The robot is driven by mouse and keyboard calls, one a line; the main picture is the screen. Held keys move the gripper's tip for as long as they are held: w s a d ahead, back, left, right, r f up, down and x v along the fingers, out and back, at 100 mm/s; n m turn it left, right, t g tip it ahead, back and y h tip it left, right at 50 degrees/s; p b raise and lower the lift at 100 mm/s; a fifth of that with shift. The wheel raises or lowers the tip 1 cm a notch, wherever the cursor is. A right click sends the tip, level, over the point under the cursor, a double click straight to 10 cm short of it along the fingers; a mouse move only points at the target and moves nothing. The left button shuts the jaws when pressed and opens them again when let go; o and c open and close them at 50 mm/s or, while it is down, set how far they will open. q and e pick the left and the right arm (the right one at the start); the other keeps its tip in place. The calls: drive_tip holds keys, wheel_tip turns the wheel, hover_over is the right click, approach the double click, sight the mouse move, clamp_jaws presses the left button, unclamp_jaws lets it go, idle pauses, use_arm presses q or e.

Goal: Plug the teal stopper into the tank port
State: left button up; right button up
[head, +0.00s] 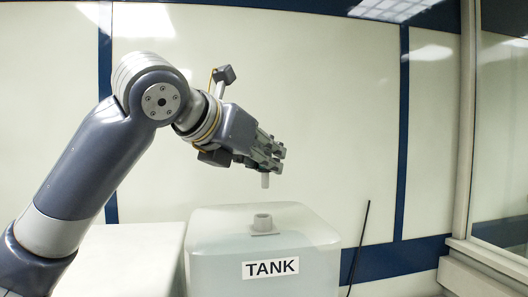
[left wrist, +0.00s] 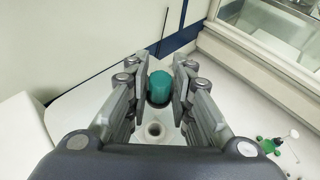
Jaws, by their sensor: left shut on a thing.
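The tank (head: 262,268) is a translucent white box with a "TANK" label on its front. My left gripper (head: 270,160) is above the tank, shut on the stopper. The stopper's teal head (left wrist: 160,88) sits between the two finger pads in the left wrist view. Its pale stem (head: 265,181) hangs down below the fingers, above the port and apart from it. My right gripper is not in view.
A white block or bench (head: 130,262) stands left of the tank. A thin black rod (head: 359,245) rises right of the tank. A small green and white object (left wrist: 276,145) lies at the lower right in the left wrist view. A window frame is at the right.

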sight(263, 177)
use_arm(q)
drive_tip(key=shift+s+a+f, duration=0.15)
drive_tip(key=shift+f, duration=0.45)
drive_tip(key=shift+s+a+f+b, duration=0.1)
drive_tip(key=shift+a+f+b, duration=0.05)
drive_tip(key=shift+f+b, duration=0.7)
drive_tip(key=shift+f, duration=0.4)
drive_tip(key=shift+r+p, duration=0.1)
drive_tip(key=shift+p, duration=0.4)
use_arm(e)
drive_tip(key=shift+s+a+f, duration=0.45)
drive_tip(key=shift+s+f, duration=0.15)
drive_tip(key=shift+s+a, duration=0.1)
use_arm(q)
drive_tip(key=shift+p, duration=0.4)
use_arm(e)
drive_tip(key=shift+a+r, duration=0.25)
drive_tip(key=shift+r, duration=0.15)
